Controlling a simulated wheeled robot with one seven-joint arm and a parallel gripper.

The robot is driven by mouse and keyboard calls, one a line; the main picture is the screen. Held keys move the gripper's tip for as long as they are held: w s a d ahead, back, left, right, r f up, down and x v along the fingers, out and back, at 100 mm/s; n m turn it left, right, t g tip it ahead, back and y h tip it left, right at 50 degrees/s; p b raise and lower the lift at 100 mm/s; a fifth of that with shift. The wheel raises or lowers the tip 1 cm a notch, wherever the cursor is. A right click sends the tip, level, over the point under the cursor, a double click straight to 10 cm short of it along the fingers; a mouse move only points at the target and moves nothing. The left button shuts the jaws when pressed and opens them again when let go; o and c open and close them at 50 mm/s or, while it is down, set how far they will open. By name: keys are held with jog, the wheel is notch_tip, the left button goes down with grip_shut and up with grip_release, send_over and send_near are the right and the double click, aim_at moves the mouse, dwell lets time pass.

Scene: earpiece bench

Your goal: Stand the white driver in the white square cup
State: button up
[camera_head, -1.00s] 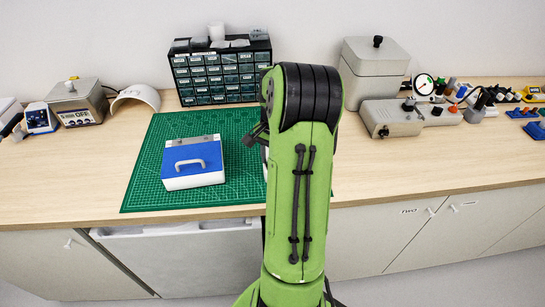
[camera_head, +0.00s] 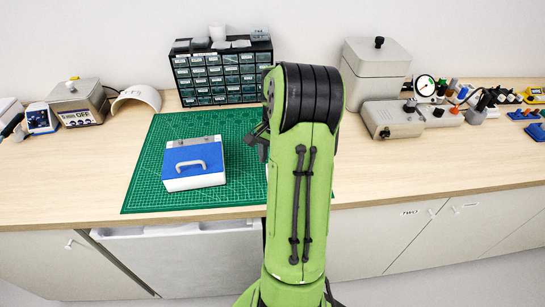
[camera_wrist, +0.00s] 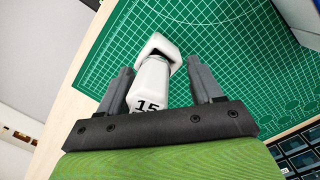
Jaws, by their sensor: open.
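The white driver (camera_wrist: 148,90), marked "15", is between the fingers of my gripper (camera_wrist: 159,68) in the wrist view. The fingers are spread, with a visible gap on the right-hand side of the driver. The white square cup (camera_wrist: 157,42), with a dark opening, is at the driver's far end over the green mat. The driver's far end appears to be at or in the cup's opening, but I cannot tell how deep it sits. In the head view my arm hides the driver and most or all of the cup.
A green cutting mat (camera_head: 140,190) covers part of the wooden bench. A white box with a blue lid and handle (camera_head: 194,165) stands on its left part. A drawer cabinet (camera_head: 222,75) is behind. Grey devices (camera_head: 392,119) and small tools stand at the right. The front right bench is clear.

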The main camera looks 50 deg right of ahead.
notch_tip(320, 180, up, 15)
jog(key=p, duration=0.3)
jog(key=shift+w+d, duration=0.35)
jog(key=shift+d, duration=0.1)
jog(key=shift+r, duration=0.1)
